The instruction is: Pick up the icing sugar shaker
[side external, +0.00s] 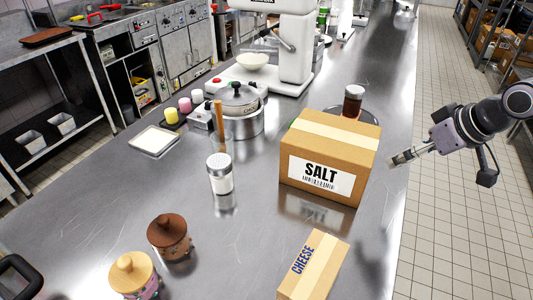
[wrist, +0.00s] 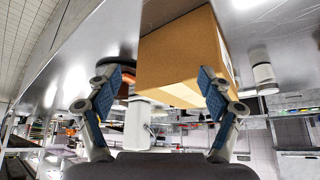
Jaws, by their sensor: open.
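The icing sugar shaker, by its look a clear cylinder of white powder with a silver lid, is the shaker (side external: 220,175) standing upright mid-counter, left of the salt box. In the wrist view, a small white cylinder (wrist: 263,75) right of the box is probably the same shaker. My gripper (side external: 392,160) is at the counter's right edge, beyond the salt box from the shaker and well apart from it. In the wrist view my gripper (wrist: 163,80) is open, its fingers spread with nothing held; the box shows between and beyond them.
The cardboard salt box (side external: 328,155) stands between my gripper and the shaker. A dark jar (side external: 352,101) is behind it.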

